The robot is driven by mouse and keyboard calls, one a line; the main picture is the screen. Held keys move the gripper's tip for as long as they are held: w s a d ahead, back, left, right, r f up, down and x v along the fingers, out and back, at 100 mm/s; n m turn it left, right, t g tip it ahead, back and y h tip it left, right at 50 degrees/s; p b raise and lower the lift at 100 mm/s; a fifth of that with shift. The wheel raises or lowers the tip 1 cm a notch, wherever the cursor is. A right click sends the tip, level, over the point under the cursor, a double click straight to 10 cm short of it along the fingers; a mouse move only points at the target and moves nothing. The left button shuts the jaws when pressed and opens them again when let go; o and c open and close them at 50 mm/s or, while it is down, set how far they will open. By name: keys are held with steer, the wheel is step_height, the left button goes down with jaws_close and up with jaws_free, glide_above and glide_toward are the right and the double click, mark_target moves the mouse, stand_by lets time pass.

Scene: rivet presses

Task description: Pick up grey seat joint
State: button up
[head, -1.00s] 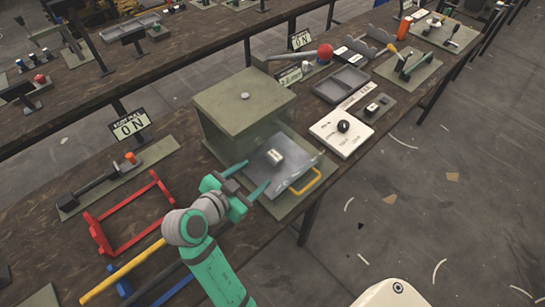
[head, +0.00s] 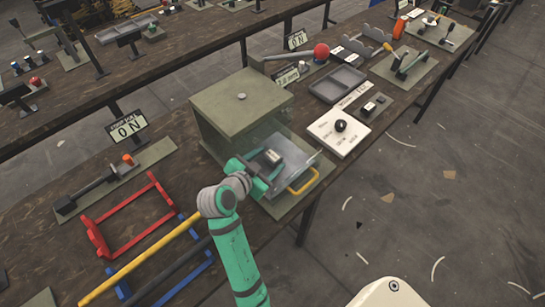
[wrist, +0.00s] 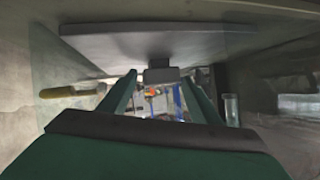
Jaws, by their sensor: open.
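The seat joint (head: 273,156), a small pale grey block, sits on the grey metal plate (head: 301,170) at the front of the green-grey press box (head: 243,110). My gripper (head: 262,170) is over the plate's near left side, open, with its teal fingers reaching to the block. In the wrist view the block (wrist: 161,75) shows between the two fingertips (wrist: 158,80), with a gap on each side. No hold on it is visible. In the head view the fingers and wrist hide part of the plate.
A yellow handle (head: 304,182) sticks out at the plate's front right. The press box stands close behind my gripper. A red frame (head: 128,216) lies to the left. A white panel with a black knob (head: 340,126) is to the right.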

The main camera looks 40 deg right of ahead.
steer(key=shift+w+d+f, duration=0.1)
steer(key=shift+d+f, duration=0.05)
steer(key=shift+d, duration=0.15)
steer(key=shift+c, duration=0.5)
steer(key=c, duration=0.8)
steer(key=shift+a+r, duration=0.25)
steer(key=shift+c, duration=1.1)
steer(key=v, duration=1.5)
steer(key=shift+r, duration=0.35)
steer(key=shift+c, duration=0.2)
steer(key=shift+a, duration=0.1)
